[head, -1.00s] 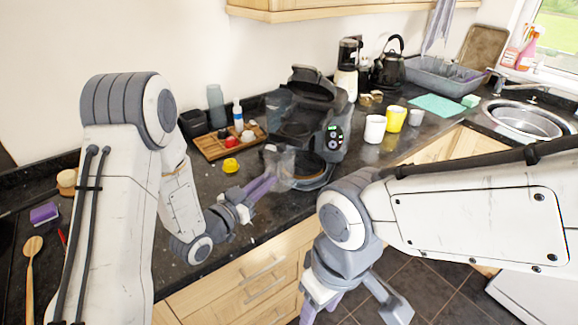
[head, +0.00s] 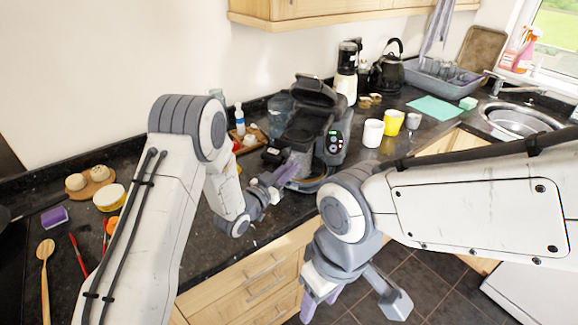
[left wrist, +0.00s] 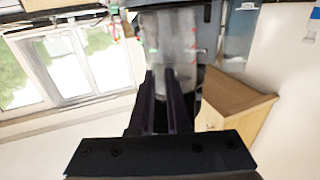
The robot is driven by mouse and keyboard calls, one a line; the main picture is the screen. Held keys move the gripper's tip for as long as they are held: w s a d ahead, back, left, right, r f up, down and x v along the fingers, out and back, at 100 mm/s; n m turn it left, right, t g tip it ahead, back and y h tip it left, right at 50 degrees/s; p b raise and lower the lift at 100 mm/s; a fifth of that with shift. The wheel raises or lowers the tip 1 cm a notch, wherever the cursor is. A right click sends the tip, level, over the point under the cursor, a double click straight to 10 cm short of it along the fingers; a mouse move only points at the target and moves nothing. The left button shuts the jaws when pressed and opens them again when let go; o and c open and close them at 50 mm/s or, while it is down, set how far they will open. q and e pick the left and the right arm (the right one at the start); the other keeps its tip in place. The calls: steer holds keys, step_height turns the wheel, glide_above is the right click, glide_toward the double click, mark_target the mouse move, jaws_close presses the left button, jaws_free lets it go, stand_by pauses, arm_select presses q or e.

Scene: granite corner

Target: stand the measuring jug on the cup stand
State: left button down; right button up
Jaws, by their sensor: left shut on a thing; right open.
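The clear measuring jug (head: 299,160) is upright in the opening of the dark coffee machine (head: 325,112), below its head. In the left wrist view the jug (left wrist: 170,50) fills the space beyond the fingers. My left gripper (head: 287,174) is shut on the jug from the left; in the left wrist view its dark fingers (left wrist: 165,90) reach it. The cup stand (head: 314,184) is the round base low at the machine's front, partly hidden by the gripper and jug. I cannot tell whether the jug touches it. My right gripper (head: 350,300) is open and empty, low in front of the drawers.
A white mug (head: 373,133) and a yellow mug (head: 393,122) stand right of the machine. A wooden tray (head: 240,143) with small things is behind my left arm. A blender (head: 347,75) and a black kettle (head: 388,70) stand behind. The counter's front edge is close to my left gripper.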

arm_select(q)
steer(key=c, duration=1.1)
jaws_free()
steer(key=shift+w+r, duration=0.1)
steer(key=shift+w, duration=0.05)
steer(key=shift+o, duration=1.1)
steer(key=shift+w+r, duration=0.1)
steer(key=shift+a, duration=0.1)
steer(key=shift+s+a, duration=0.2)
steer(key=shift+s, duration=0.15)
steer(key=b+v, duration=0.4)
steer(key=v, duration=0.6)
steer(key=s+d+f+m+g+y, duration=0.1)
steer(key=s+d+f+g+y, duration=0.1)
steer(key=s+d+g+y, duration=0.3)
steer(key=s+a+r+g+y, duration=0.1)
steer(key=s+g, duration=0.3)
steer(key=s, duration=0.9)
steer(key=s+a+r+g+y, duration=0.2)
steer(key=s+g, duration=0.3)
steer(key=s, duration=0.8)
steer(key=shift+s+r+n+g+y, duration=0.15)
steer(key=shift+r+n+g+y, duration=0.15)
steer(key=shift+r+y, duration=0.5)
